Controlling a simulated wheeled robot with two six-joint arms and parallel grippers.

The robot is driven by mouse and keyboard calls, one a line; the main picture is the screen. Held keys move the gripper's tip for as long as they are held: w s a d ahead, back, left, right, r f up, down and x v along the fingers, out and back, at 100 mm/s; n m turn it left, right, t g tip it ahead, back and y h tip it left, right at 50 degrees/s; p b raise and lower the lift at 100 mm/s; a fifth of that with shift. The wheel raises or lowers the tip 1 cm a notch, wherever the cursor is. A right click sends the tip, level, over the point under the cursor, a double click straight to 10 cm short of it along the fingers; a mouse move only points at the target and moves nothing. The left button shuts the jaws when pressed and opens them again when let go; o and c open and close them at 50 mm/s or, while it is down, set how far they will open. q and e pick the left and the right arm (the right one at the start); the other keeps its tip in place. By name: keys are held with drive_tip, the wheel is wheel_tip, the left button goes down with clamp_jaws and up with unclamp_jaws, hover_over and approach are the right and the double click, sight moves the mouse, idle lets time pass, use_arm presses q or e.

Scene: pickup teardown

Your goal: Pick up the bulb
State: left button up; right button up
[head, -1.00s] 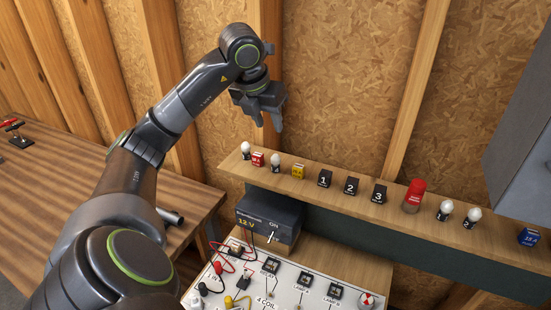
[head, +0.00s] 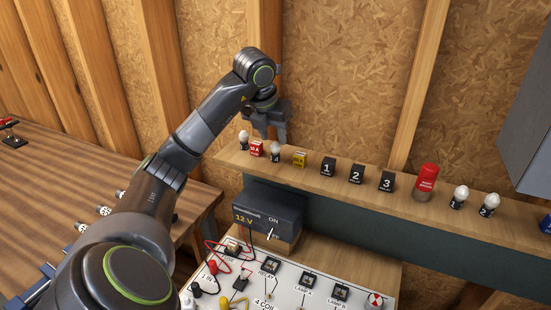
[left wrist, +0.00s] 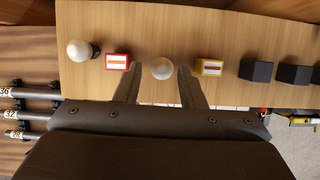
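A white bulb with a dark base (head: 275,152) stands upright on the wooden shelf (head: 315,182), between a red block and a yellow block. My left gripper (head: 273,136) is over the shelf at this bulb. In the left wrist view the bulb's white top (left wrist: 162,68) shows between the open fingertips of the left gripper (left wrist: 160,72), with a gap on each side. I cannot tell how far down the fingers reach. Another bulb (head: 244,139) stands at the shelf's left end, and two more (head: 460,195) stand to the right. My right gripper is not in view.
The red block (head: 256,149) and yellow block (head: 299,160) stand close on either side. Black numbered blocks (head: 357,174) and a red beacon (head: 426,180) stand further right. Below are a 12 V supply (head: 265,212) and a wired panel (head: 290,285). A wall rises behind the shelf.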

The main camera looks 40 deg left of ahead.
sight(275, 142)
use_arm(q)
drive_tip(key=shift+w+f+p, duration=0.15)
drive_tip(key=shift+f+p, duration=0.15)
drive_tip(key=shift+p, duration=0.1)
drive_tip(key=p+x, duration=0.1)
drive_tip(key=x, duration=0.1)
drive_tip(key=p+x, duration=0.1)
drive_tip(key=x, duration=0.1)
drive_tip(key=shift+d+p, duration=0.15)
drive_tip(key=shift+p, duration=0.15)
drive_tip(key=shift+f, duration=0.4)
drive_tip(key=shift+c, duration=0.5)
drive_tip(key=c, duration=0.6)
drive_tip(key=shift+c, duration=0.2)
drive_tip(key=shift+r, duration=0.15)
